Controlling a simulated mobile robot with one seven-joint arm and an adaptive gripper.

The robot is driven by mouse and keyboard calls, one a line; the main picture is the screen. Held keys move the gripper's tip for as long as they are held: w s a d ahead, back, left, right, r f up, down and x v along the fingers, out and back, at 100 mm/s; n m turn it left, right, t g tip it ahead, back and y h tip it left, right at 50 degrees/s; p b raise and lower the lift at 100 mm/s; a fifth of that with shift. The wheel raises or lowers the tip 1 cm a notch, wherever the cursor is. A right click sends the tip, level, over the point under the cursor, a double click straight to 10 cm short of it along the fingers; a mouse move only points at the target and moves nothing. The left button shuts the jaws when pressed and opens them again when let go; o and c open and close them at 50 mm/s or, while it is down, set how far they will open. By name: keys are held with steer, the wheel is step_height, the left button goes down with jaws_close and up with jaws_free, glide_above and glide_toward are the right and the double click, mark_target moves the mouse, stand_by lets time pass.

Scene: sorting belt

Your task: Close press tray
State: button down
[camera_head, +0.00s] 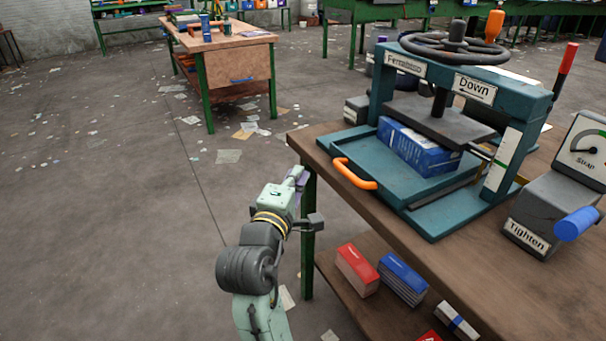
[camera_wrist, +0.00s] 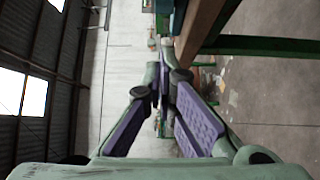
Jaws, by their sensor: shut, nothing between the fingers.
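The press tray (camera_head: 400,180) is a teal tray pulled out toward the left from under the press (camera_head: 543,100). Its orange handle (camera_head: 354,174) is on the tray's left side. A blue box (camera_head: 418,147) lies at the tray's inner end, partly beneath the dark press plate (camera_head: 440,122). My gripper (camera_head: 299,173) is off the table's left edge, left of the handle and apart from it. In the wrist view my gripper (camera_wrist: 164,82) shows purple finger pads, with the tips close together and nothing between them.
The wooden table (camera_head: 320,140) holds the press and a grey unit with a blue handle (camera_head: 575,224) at right. Red (camera_head: 358,268) and blue (camera_head: 403,277) stacks lie on the lower shelf. Another workbench (camera_head: 225,45) stands behind. The paper-strewn floor at left is open.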

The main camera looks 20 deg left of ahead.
mark_target(332, 147)
steer(key=shift+w+d+p, duration=0.25)
steer(key=shift+w, duration=1.45)
steer(key=shift+w+d+p, duration=0.25)
steer(key=shift+w+d, duration=0.05)
steer(key=shift+w, duration=1.35)
steer(key=shift+w+d+p, duration=0.25)
steer(key=shift+w, duration=1.45)
steer(key=shift+w+d+p, duration=0.75)
steer(key=shift+w+d, duration=0.15)
steer(key=shift+w, duration=0.2)
steer(key=shift+s+a, duration=0.1)
steer(key=shift+a, duration=0.05)
